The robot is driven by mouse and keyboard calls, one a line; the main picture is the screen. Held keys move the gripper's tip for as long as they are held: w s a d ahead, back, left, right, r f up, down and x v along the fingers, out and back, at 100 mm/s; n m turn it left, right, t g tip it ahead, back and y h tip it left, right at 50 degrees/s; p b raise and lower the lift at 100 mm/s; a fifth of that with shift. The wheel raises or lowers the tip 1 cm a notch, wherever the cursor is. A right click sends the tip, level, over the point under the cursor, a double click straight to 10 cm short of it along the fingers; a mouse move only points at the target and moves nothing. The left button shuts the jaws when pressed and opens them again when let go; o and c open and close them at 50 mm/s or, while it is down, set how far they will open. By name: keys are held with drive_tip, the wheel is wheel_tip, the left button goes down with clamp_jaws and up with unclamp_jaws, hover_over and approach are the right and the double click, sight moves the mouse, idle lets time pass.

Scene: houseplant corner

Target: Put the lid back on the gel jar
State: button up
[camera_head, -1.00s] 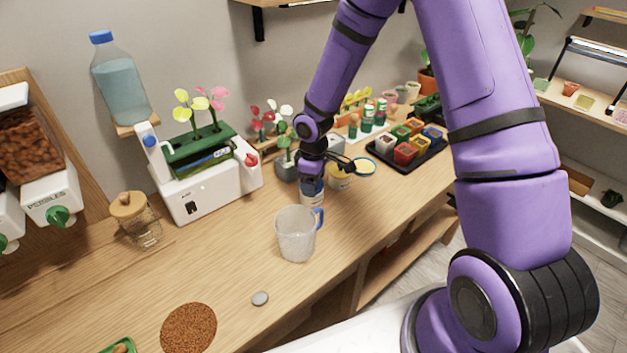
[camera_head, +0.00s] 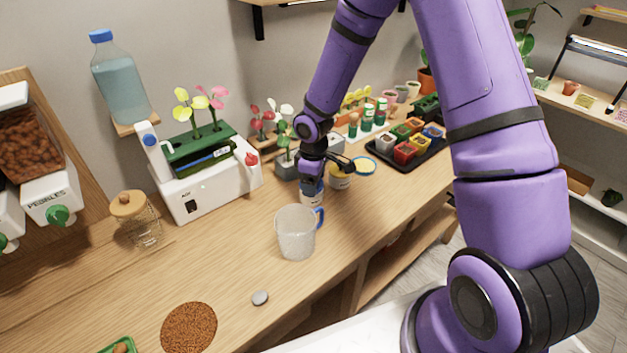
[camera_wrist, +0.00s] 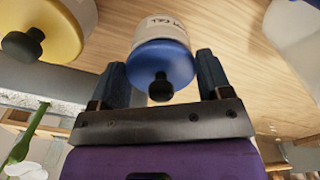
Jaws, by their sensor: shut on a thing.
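A white jar with a printed label stands on the counter under my gripper, and it shows in the wrist view (camera_wrist: 166,24). A blue lid (camera_wrist: 162,57) with a dark knob is at the jar's mouth and looks level with it. I cannot tell whether it is fully seated. My gripper (camera_wrist: 163,72) is shut on the blue lid, with one finger at each side. In the head view my gripper (camera_head: 312,178) points down over the jar (camera_head: 311,198) and hides most of the lid.
A clear blue-handled mug (camera_head: 295,235) stands in front. A black tray (camera_head: 408,160) of coloured pots lies further right.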

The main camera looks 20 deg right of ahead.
drive_tip(key=o, duration=0.9)
drive_tip(key=shift+o, duration=0.2)
drive_tip(key=shift+r, duration=3.5)
clamp_jaws()
